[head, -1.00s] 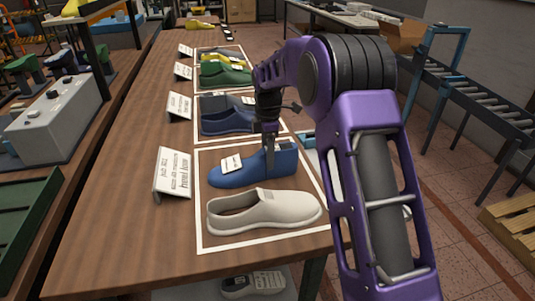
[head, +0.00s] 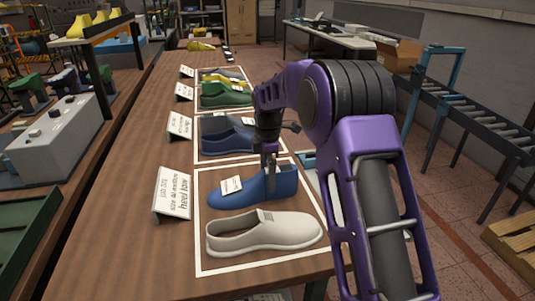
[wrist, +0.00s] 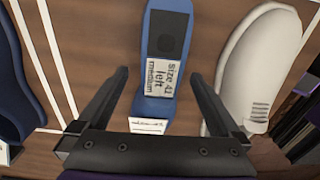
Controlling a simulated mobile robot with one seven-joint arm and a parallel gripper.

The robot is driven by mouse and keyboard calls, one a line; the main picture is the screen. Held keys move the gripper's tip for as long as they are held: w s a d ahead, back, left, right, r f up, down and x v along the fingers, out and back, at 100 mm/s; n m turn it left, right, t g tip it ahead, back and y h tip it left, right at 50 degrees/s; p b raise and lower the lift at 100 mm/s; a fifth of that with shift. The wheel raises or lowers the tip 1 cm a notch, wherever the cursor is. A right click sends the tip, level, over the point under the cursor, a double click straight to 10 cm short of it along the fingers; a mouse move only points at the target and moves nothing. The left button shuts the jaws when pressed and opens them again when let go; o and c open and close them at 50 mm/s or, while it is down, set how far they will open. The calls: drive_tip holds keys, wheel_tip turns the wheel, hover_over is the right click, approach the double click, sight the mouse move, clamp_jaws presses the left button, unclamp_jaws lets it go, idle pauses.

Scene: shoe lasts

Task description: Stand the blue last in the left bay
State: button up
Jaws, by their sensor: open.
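The blue last (head: 225,198) lies lengthwise in the nearest white-outlined area of the table, beside a white shoe (head: 265,232). A white tag (head: 231,185) is on it. In the wrist view the blue last (wrist: 158,105) carries a label reading "Size 41 left medium". My gripper (head: 269,190) is down at the heel half of the last. In the wrist view my gripper (wrist: 160,85) is open, with one finger on each side of the last and visible gaps to both. I cannot tell which place is the left bay.
A white sign (head: 173,194) stands left of the outlined area, its text mostly unreadable. A dark blue shoe (head: 225,140) and a green shoe (head: 225,95) lie in areas farther back. The wooden table (head: 130,225) is clear left of the signs. The white shoe lies close to my right finger.

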wheel_tip(320, 180, up, 17)
drive_tip(key=p, duration=0.2)
idle(0.4)
